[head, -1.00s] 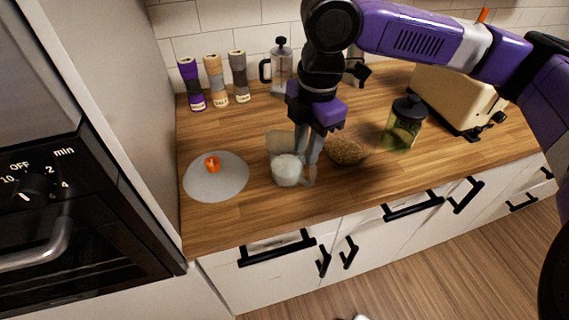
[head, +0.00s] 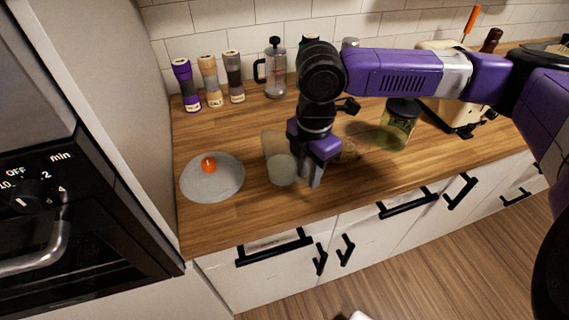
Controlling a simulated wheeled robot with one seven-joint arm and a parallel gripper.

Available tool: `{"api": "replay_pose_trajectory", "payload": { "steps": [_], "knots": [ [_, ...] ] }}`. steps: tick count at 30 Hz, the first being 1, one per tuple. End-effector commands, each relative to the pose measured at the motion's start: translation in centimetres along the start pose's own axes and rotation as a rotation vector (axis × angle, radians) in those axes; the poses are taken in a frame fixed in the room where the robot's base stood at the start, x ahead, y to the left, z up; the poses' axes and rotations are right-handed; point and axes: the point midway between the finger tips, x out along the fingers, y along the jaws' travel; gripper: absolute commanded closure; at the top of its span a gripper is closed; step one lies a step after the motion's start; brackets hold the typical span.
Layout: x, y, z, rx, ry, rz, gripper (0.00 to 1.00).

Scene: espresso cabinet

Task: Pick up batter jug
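The batter jug (head: 280,170) is a clear jug with pale contents in its lower part. It stands upright on the wooden counter in the head view, right of the grey plate. My gripper (head: 312,181) points down at the jug's right side, where the handle was visible earlier. The gripper now hides the handle. The fingers overlap in this view, so I cannot tell whether they are open or closed on the handle.
The grey plate (head: 228,184) holds a small orange item (head: 208,165). Behind stand several grinders (head: 208,81) and a French press (head: 275,72). Right of my gripper are a brown round item (head: 350,149), partly hidden, and a black-lidded green jar (head: 397,125). The counter's front edge is close.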

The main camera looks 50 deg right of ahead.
Motion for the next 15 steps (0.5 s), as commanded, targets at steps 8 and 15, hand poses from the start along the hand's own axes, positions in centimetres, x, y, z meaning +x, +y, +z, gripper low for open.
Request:
{"api": "replay_pose_trajectory", "payload": {
  "steps": [8, 15],
  "knots": [
    [-0.02, 0.01, 0.00, 0.000, 0.000, 0.000, 1.00],
    [-0.04, 0.02, -0.01, 0.000, 0.000, 0.000, 1.00]
  ]
}}
